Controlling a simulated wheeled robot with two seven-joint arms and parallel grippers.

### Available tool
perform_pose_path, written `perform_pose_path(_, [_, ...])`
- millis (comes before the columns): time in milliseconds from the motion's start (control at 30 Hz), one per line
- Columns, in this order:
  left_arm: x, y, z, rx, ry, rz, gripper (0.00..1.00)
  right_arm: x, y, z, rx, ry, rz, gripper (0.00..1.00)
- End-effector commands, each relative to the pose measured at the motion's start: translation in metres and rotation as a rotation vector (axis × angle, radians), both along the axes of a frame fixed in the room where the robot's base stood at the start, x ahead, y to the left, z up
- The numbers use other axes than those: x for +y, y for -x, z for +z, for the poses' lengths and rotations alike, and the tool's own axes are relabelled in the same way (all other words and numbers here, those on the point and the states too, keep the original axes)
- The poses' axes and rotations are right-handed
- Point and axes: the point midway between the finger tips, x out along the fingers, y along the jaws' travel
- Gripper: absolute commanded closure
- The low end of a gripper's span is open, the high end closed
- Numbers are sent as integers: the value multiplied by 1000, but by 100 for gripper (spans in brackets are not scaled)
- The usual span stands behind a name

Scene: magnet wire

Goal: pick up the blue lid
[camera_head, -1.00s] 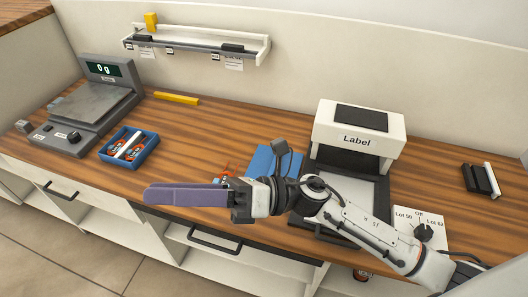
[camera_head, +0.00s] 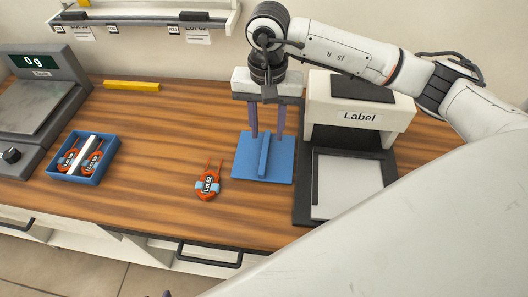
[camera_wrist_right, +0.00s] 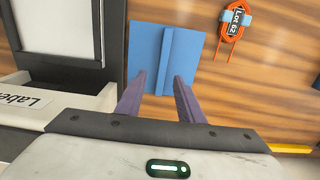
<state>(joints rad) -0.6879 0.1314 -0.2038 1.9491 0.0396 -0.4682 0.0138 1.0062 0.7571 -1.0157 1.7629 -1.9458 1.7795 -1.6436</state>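The blue lid (camera_head: 246,165) is a flat square plate with a raised bar along its middle, and it lies on the wooden counter left of the label printer. It also shows in the right wrist view (camera_wrist_right: 147,50). My right gripper (camera_head: 266,137) is open, purple fingers pointing down at the lid's far part. In the right wrist view its fingertips (camera_wrist_right: 160,76) stand apart on either side of the bar, with nothing between them but the bar's near end; contact cannot be told. A purple sliver at the head view's bottom edge may be my left gripper (camera_head: 167,294).
An orange wire coil marked Lot 62 (camera_head: 208,183) lies just left of the lid. A blue box (camera_head: 88,180) with coils stands further left, beside the scale (camera_head: 36,110). The label printer (camera_head: 357,110) is close on the right. A yellow bar (camera_head: 131,86) lies at the back.

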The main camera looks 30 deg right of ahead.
Motion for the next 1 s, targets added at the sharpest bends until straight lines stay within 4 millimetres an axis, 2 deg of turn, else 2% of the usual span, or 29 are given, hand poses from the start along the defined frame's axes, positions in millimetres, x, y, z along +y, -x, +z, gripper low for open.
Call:
perform_pose_path(167, [0, 1, 2, 0, 1, 1, 69, 2, 1, -14, 3, -2, 0, 66])
perform_pose_path(433, [3, 0, 5, -2, 0, 8, 69, 5, 2, -52, 3, -3, 0, 66])
perform_pose_path(733, [5, 2, 2, 5, -3, 9, 69, 5, 1, -58, 0, -3, 0, 66])
perform_pose_path(933, [5, 2, 2, 6, -4, 9, 69, 5, 1, -57, 0, -3, 0, 98])
perform_pose_path(1000, [5, 2, 2, 5, -3, 9, 69, 5, 1, -57, 0, -3, 0, 100])
